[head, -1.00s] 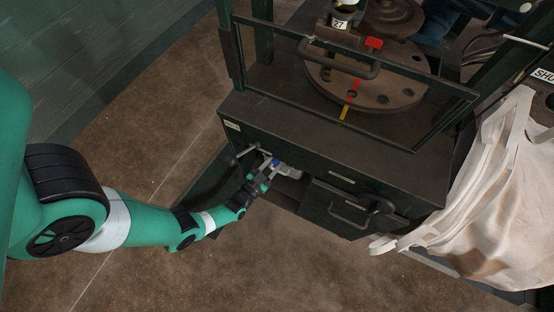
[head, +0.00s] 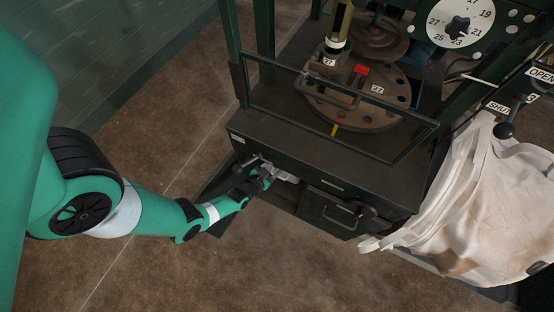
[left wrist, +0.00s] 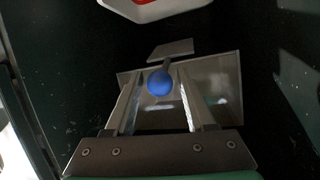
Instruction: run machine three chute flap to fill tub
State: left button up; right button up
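My left gripper (head: 268,174) reaches to the front of the dark green machine cabinet (head: 300,154), by the opening under its ledge. In the left wrist view, a round blue knob (left wrist: 160,82) lies between the tips of my left gripper (left wrist: 161,88). The fingers stand apart with narrow gaps beside it; firm contact does not show. A grey metal plate (left wrist: 228,90) lies behind it. A white tub (left wrist: 140,12) with something red inside shows at the top edge. In the head view, a white piece (head: 287,177) shows partly in the opening. My right gripper is out of view.
A drawer front with a handle (head: 340,216) is right of the opening. A pale bulk bag (head: 470,210) hangs right, below a "SHUT" label (head: 498,107). Floor is clear in front.

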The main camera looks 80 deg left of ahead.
pick_arm(q)
jog(key=shift+o, duration=0.5)
jog(key=shift+s+d+r, duration=0.15)
jog(key=shift+s+d, duration=0.05)
jog(key=shift+s, duration=0.05)
jog(key=p+v, duration=0.5)
jog(key=v, duration=0.6)
